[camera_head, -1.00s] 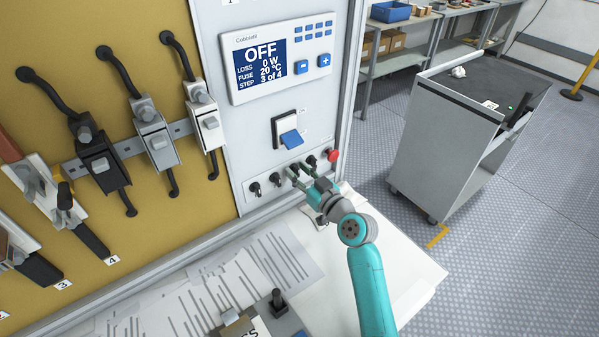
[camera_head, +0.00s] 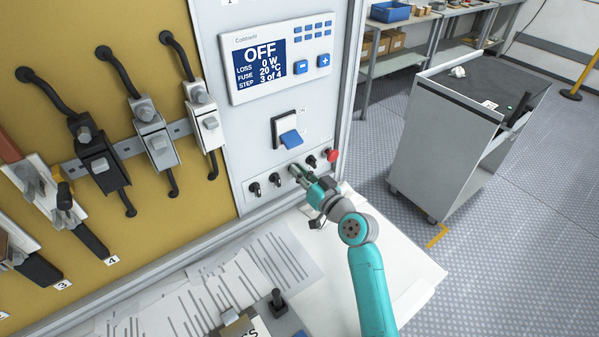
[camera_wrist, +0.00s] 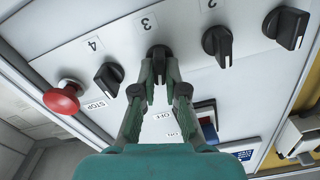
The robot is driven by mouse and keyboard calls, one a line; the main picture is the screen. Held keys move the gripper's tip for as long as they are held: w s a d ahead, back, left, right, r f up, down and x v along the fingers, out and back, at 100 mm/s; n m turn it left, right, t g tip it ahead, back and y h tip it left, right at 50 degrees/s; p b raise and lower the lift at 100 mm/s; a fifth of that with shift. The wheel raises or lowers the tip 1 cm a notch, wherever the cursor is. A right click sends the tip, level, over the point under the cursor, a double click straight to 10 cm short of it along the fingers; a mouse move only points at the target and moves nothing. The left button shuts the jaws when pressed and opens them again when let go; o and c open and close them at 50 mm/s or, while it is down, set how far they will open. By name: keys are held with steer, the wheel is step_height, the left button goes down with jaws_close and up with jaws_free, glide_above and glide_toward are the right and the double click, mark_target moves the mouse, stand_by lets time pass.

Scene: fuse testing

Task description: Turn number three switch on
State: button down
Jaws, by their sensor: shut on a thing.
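The number three switch (camera_wrist: 158,55) is a black rotary knob under the printed "3" in the wrist view. My gripper (camera_wrist: 158,76) is shut on it, with one finger on each side. The knob's light pointer mark faces the lower edge of the wrist picture, toward the small OFF label (camera_wrist: 162,116). An ON label (camera_wrist: 172,135) is a little lower. In the head view my gripper (camera_head: 297,172) reaches the row of knobs and largely hides this switch. The display (camera_head: 276,58) reads OFF, 0 W, 20 °C, step 3 of 4.
The number four knob (camera_wrist: 109,78) and red stop button (camera_wrist: 62,98) are on one side of my fingers. The number two knob (camera_wrist: 217,44) is on the other. A blue rocker switch (camera_head: 290,138) is above the knobs. Papers (camera_head: 265,255) lie on the bench below.

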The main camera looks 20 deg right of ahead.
steer(key=shift+w+d+f+m, duration=0.1)
steer(key=shift+d+m, duration=0.05)
steer(key=shift+m, duration=1.95)
steer(key=shift+d+m, duration=0.1)
steer(key=shift+m, duration=2)
steer(key=c, duration=1.2)
jaws_free()
steer(key=v, duration=1.2)
